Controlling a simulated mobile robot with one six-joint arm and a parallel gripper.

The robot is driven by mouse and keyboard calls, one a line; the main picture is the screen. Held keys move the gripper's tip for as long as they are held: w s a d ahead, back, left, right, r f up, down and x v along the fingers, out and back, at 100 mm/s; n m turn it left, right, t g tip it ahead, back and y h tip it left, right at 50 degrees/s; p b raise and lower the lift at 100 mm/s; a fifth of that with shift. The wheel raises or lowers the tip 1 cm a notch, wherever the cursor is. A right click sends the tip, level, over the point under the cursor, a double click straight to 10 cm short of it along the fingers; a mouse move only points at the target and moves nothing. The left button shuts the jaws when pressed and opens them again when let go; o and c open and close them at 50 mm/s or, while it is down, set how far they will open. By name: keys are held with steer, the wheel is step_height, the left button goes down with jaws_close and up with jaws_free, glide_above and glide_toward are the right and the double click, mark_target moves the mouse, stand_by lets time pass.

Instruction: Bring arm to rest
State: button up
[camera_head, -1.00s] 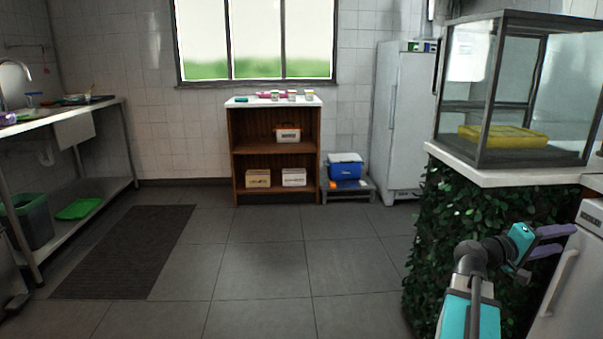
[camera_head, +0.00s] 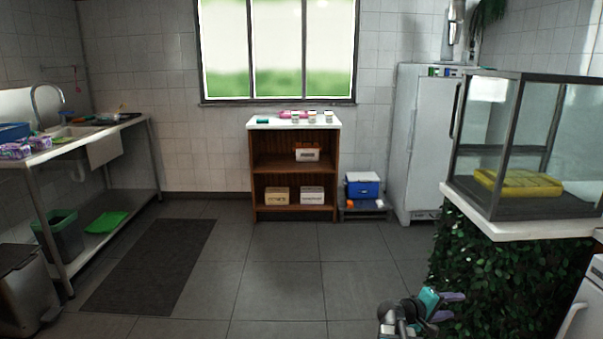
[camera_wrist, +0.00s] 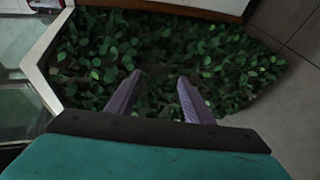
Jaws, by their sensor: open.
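My gripper (camera_head: 452,306) is at the lower right of the head view, low beside the leafy front of the counter (camera_head: 480,262). My arm is folded in close, at the bottom edge of the picture. In the wrist view the two purple fingers (camera_wrist: 158,98) are apart with nothing between them. They point toward the green leaves (camera_wrist: 190,55). I cannot tell whether the fingertips touch the leaves.
A glass case with a yellow tray (camera_head: 518,183) stands on the counter at right. A wooden shelf (camera_head: 294,162) with small cups on top, a blue cooler (camera_head: 362,186) and a fridge (camera_head: 421,140) stand at the back. A sink bench is at left.

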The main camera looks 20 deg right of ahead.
steer(key=s+a+f+n+g+y+p, duration=0.1)
steer(key=s+a+f+y+p, duration=0.15)
steer(key=a+f+p, duration=0.65)
steer(key=s+a+f+n+y+p, duration=0.15)
steer(key=a+f+y, duration=0.35)
steer(key=a, duration=0.8)
steer(key=s+a+f+m+g+y+p, duration=0.1)
steer(key=s+a+f+g+y+p, duration=0.2)
steer(key=s+a, duration=0.7)
steer(key=s+a+f+m+g+y+p, duration=0.2)
steer(key=s+a+f, duration=0.4)
steer(key=s+a, duration=0.5)
steer(key=shift+s+a+g+y+p, duration=0.3)
steer(key=shift+a+g+y+p, duration=0.25)
steer(key=shift+a+y, duration=0.8)
steer(key=shift+a+f+h, duration=0.1)
steer(key=shift+a+h, duration=0.2)
